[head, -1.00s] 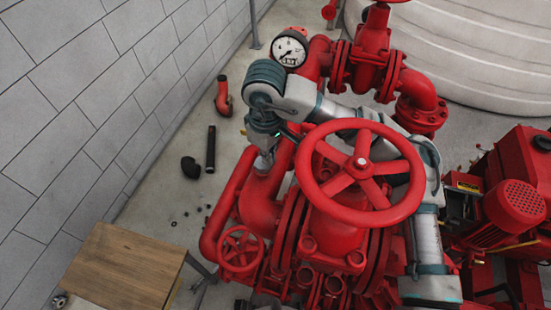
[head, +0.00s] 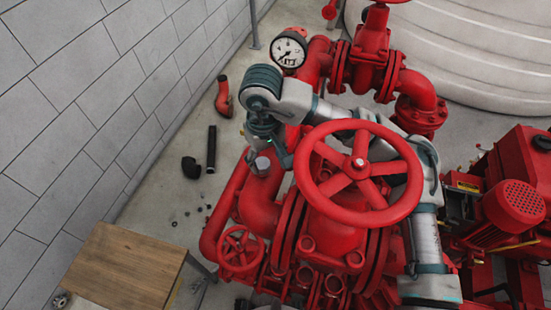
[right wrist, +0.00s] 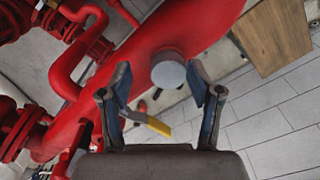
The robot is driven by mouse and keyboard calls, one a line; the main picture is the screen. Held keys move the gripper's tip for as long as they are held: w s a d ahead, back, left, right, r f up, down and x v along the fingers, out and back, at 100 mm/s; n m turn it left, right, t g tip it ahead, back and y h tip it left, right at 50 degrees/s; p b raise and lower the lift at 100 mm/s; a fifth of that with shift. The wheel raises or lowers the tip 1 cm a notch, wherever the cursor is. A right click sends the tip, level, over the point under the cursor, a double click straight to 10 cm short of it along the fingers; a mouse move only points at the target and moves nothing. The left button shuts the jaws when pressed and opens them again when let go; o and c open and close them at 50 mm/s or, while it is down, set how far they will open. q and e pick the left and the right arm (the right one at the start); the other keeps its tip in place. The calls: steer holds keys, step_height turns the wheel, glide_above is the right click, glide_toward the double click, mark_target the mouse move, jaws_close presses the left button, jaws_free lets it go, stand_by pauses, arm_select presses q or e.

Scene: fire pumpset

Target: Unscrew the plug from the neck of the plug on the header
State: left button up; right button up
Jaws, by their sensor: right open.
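The plug (head: 262,163) is a small grey round cap on top of the red header pipe (head: 260,203), left of the large red handwheel. In the right wrist view the plug (right wrist: 168,74) is a pale grey disc on the red pipe (right wrist: 150,45). My right gripper (head: 273,150) is close above and beside the plug in the head view. In the right wrist view its two fingers are spread, with the plug ahead between their tips; no grip on it shows. The neck under the plug is mostly hidden. My left gripper is not in view.
The large red handwheel (head: 358,173) stands just right of my right gripper. A pressure gauge (head: 289,50) is behind it. A wooden table (head: 125,265) is at lower left. Loose pipe parts, including a black elbow (head: 190,167), lie on the floor near the wall.

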steer(key=m, duration=0.1)
steer(key=f+m, duration=0.1)
steer(key=m, duration=0.2)
steer(key=shift+s+a+f, duration=0.15)
steer(key=shift+a+f, duration=0.15)
steer(key=shift+a, duration=0.05)
steer(key=m+p, duration=0.1)
steer(key=m, duration=0.3)
steer(key=shift+r, duration=0.1)
steer(key=m, duration=0.6)
steer(key=shift+w+a+r, duration=0.15)
steer(key=shift+w+a, duration=0.1)
steer(key=shift+a, duration=0.15)
steer(key=m, duration=0.4)
steer(key=shift+a+p, duration=0.25)
steer(key=shift+p, duration=0.15)
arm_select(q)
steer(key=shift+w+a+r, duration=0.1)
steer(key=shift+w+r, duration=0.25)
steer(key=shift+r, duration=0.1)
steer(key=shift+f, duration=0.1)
arm_select(e)
steer(key=shift+d+r, duration=0.1)
steer(key=shift+d, duration=0.15)
steer(key=shift+d, duration=0.25)
